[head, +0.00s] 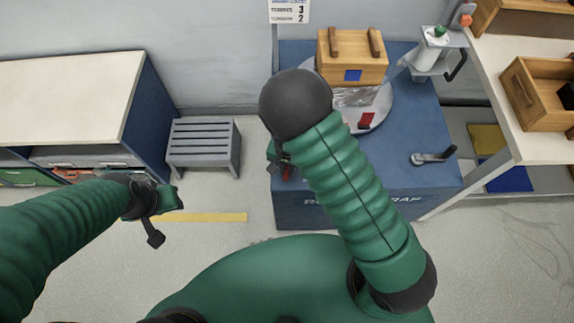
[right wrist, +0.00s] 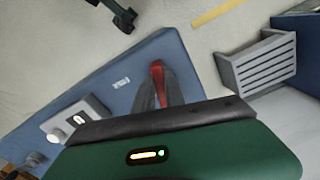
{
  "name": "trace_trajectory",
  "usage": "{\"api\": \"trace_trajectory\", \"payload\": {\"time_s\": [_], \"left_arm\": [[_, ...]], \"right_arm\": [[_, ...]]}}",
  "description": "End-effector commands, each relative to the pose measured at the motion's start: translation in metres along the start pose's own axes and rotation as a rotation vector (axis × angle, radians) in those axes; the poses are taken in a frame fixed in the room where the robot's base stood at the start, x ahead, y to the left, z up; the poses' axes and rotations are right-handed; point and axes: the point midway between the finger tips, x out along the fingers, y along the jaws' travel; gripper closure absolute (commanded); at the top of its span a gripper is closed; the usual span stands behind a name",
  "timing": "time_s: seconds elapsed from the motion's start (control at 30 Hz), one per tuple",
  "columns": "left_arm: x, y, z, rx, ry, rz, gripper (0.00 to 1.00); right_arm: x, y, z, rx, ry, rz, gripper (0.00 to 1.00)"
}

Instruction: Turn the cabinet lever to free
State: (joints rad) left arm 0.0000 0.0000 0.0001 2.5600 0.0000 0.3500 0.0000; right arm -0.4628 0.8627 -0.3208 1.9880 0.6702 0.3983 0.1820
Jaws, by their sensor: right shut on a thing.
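The blue cabinet (head: 418,198) stands at centre right in the head view. A red lever (head: 287,172) shows at its left side, mostly hidden by my right arm. In the right wrist view the red lever (right wrist: 158,78) stands at the cabinet's edge, against dark grey parts. My right gripper (head: 277,160) is shut on the red lever; its fingertips are largely hidden. My left gripper (head: 163,217) is over the floor left of the cabinet, apart from it; its jaw opening is unclear.
A grey slatted stool (head: 203,143) stands left. Floor between stool and cabinet is clear.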

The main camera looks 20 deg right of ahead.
Motion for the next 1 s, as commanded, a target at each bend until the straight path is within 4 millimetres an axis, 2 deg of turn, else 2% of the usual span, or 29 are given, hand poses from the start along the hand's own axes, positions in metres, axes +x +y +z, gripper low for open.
{"api": "trace_trajectory", "payload": {"time_s": [0.03, 0.3, 1.0], "left_arm": [[-0.01, 0.0, -0.003, 0.0, 0.0, 0.0, 0.64], [-0.035, 0.0, -0.008, 0.0, 0.0, 0.0, 0.64], [-0.088, 0.0, -0.021, 0.0, 0.0, 0.0, 0.64]], "right_arm": [[-0.006, 0.0, -0.002, 0.041, 0.004, -0.001, 1.0], [-0.005, 0.001, -0.002, 0.299, 0.006, -0.002, 1.0], [-0.004, 0.004, -0.001, 0.958, 0.007, -0.005, 1.0]]}}
